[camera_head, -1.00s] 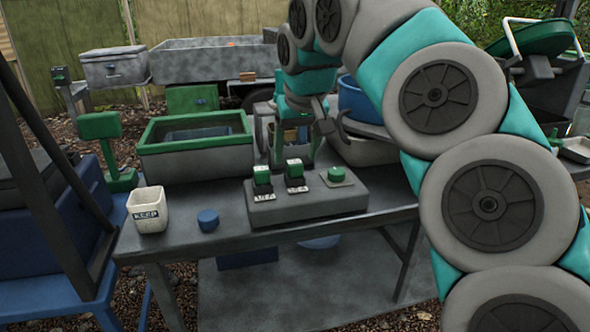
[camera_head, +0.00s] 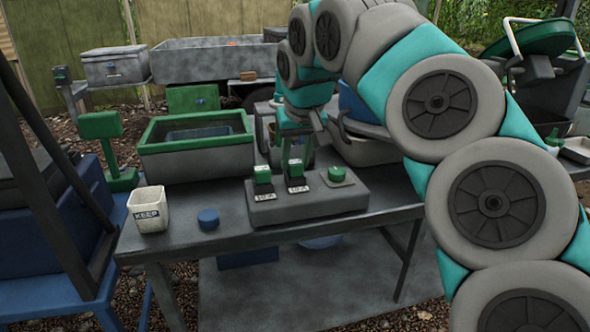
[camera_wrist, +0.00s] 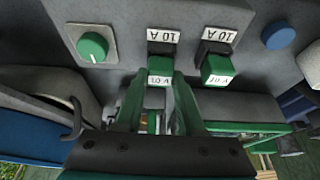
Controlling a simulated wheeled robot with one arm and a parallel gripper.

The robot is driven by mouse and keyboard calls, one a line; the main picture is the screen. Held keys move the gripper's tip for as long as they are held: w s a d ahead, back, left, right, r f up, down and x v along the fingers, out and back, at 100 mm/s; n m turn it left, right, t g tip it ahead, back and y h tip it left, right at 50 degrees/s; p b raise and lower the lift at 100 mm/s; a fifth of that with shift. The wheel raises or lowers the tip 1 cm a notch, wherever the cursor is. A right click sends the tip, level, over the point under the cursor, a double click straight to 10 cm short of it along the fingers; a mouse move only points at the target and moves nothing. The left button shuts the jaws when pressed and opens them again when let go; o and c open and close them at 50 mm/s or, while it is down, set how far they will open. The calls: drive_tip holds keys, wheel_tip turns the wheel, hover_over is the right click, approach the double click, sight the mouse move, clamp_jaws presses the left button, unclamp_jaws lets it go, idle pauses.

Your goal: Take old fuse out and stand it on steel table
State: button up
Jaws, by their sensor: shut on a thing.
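Two green fuses stand in dark holders on a grey fuse box (camera_head: 300,206) on the steel table (camera_head: 215,238). The fuse next to the round knob shows in the head view (camera_head: 296,167) and the wrist view (camera_wrist: 160,66). My gripper (camera_wrist: 164,92) is shut on this fuse, which appears upright in its holder. The other fuse (camera_head: 262,174) is beside it, free of the fingers, and also shows in the wrist view (camera_wrist: 216,68). The labels read 10 A. The fingers hide part of the held fuse.
A green knob (camera_head: 337,174) sits on the box's right end. A white KEEP cup (camera_head: 149,211) and a blue round piece (camera_head: 208,220) stand on the table's left. A green-rimmed tub (camera_head: 197,158) stands behind.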

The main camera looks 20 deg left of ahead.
sight(296, 162)
clamp_jaws()
drive_tip(key=shift+r, duration=0.1)
drive_tip(key=shift+r, duration=1.7)
drive_tip(key=shift+s+d, duration=0.3)
drive_tip(key=shift+s, duration=0.25)
drive_tip(key=shift+s+d, duration=0.25)
drive_tip(key=shift+s, duration=0.25)
drive_tip(key=s+d+r, duration=0.2)
drive_tip(key=s+d, duration=0.1)
drive_tip(key=s, duration=0.3)
drive_tip(key=s+d+r, duration=0.3)
drive_tip(key=s, duration=0.3)
drive_tip(key=shift+s+f, duration=0.1)
